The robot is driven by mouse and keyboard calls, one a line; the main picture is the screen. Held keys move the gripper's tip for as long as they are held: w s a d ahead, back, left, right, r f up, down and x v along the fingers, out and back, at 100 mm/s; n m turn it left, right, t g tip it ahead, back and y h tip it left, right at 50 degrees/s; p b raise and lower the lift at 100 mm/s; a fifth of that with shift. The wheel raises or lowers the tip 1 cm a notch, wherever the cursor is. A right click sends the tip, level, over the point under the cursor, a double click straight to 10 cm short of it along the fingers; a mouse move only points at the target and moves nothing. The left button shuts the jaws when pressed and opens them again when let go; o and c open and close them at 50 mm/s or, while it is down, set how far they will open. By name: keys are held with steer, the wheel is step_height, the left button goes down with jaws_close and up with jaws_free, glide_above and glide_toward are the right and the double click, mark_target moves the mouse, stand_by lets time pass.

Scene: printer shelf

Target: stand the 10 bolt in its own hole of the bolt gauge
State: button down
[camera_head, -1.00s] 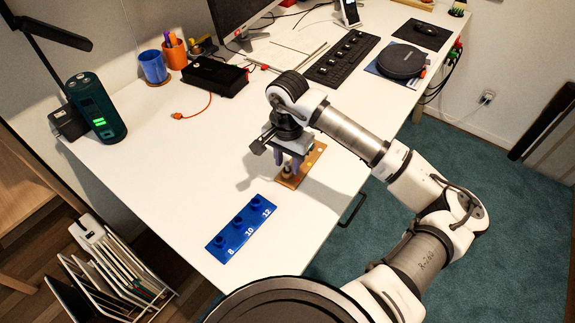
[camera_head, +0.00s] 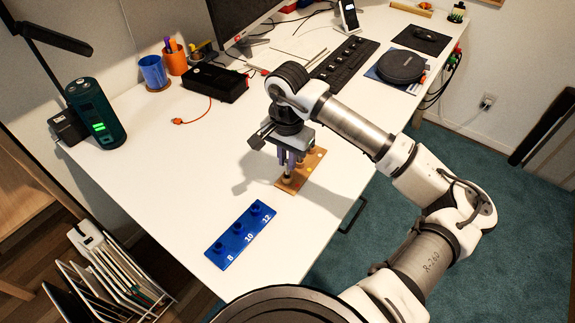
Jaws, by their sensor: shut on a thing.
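The blue bolt gauge (camera_head: 225,248) lies flat near the table's front edge, with raised round holes marked 8, 10 and 12. A flat tan-orange holder (camera_head: 308,172) lies behind it to the right, with small light spots or bolt tops on it. My gripper (camera_head: 288,171) points down over the near end of this holder. Its purple fingers are shut on a bolt (camera_head: 287,179) that shows just below the fingertips. The bolt still appears to be at the holder, and its size mark cannot be read. The fingers hide most of it.
A black box (camera_head: 215,82) with an orange-tipped cable, pen cups (camera_head: 153,73) and a dark green cylinder (camera_head: 97,115) stand farther back and left. A keyboard (camera_head: 345,59) lies behind my arm. The table between holder and gauge is clear.

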mark_target(286, 161)
step_height(286, 161, up, 17)
steer(key=b, duration=0.2)
steer(key=shift+a, duration=0.15)
